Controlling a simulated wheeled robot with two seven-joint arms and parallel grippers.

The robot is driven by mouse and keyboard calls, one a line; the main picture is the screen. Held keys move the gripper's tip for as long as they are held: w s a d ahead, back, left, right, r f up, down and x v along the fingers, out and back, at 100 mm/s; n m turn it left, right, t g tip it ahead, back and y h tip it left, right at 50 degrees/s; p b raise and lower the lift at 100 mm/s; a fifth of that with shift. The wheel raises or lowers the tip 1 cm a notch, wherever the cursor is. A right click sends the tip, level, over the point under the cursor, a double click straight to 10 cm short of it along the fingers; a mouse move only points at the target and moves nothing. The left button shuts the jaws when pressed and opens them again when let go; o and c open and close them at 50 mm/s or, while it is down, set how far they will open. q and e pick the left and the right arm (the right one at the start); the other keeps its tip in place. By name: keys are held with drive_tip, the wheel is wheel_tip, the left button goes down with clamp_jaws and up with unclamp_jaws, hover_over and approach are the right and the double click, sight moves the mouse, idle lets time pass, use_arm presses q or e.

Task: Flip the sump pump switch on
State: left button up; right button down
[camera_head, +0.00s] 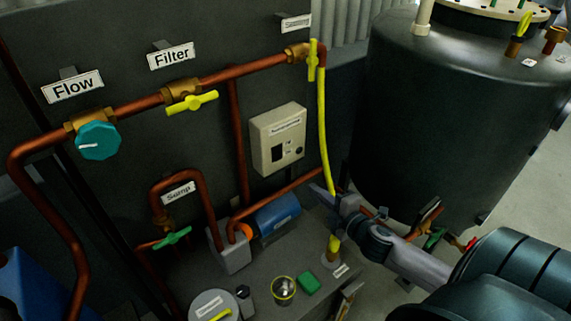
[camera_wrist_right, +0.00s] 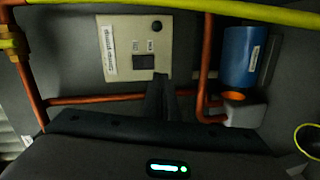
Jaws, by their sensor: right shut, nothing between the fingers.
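The pump switch is a beige box (camera_head: 278,138) with a label along its top, mounted on the dark panel in the head view. A dark rocker (camera_head: 277,154) sits low on its face, with small round parts beside it. In the right wrist view the box (camera_wrist_right: 120,45) appears turned over, with the dark rocker (camera_wrist_right: 144,62) near its lower edge. My right gripper (camera_head: 318,190) is shut and empty, below and right of the box in the head view. In the wrist view its fingertips (camera_wrist_right: 160,80) appear just below the rocker; contact cannot be told. My left gripper is not in view.
A blue pump motor (camera_head: 277,213) and a copper pipe (camera_head: 285,187) lie below the box. A yellow hose (camera_head: 324,130) hangs right of it. A large dark tank (camera_head: 450,110) stands at right. A green block (camera_head: 308,283) and a cup (camera_head: 284,290) rest on the base.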

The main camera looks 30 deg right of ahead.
drive_tip(key=n, duration=0.1)
drive_tip(key=w+r+n+y, duration=0.1)
drive_tip(key=shift+w+d+r+n+t+y, duration=0.15)
drive_tip(key=shift+r+n+t+y, duration=0.15)
drive_tip(key=shift+n, duration=0.1)
drive_tip(key=p, duration=0.1)
approach(279, 159)
drive_tip(key=w, duration=0.1)
drive_tip(key=w+p, duration=0.1)
drive_tip(key=w, duration=0.1)
drive_tip(key=w+p, duration=0.1)
drive_tip(key=shift+w+a+f, duration=0.1)
drive_tip(key=shift+w+a, duration=0.15)
drive_tip(key=shift+w, duration=0.05)
drive_tip(key=shift+w+a+f+p, duration=0.1)
drive_tip(key=shift+w+p, duration=0.1)
drive_tip(key=shift+w, duration=0.25)
drive_tip(key=shift+w+f+p, duration=0.1)
drive_tip(key=shift+w+p, duration=0.05)
drive_tip(key=shift+w, duration=0.3)
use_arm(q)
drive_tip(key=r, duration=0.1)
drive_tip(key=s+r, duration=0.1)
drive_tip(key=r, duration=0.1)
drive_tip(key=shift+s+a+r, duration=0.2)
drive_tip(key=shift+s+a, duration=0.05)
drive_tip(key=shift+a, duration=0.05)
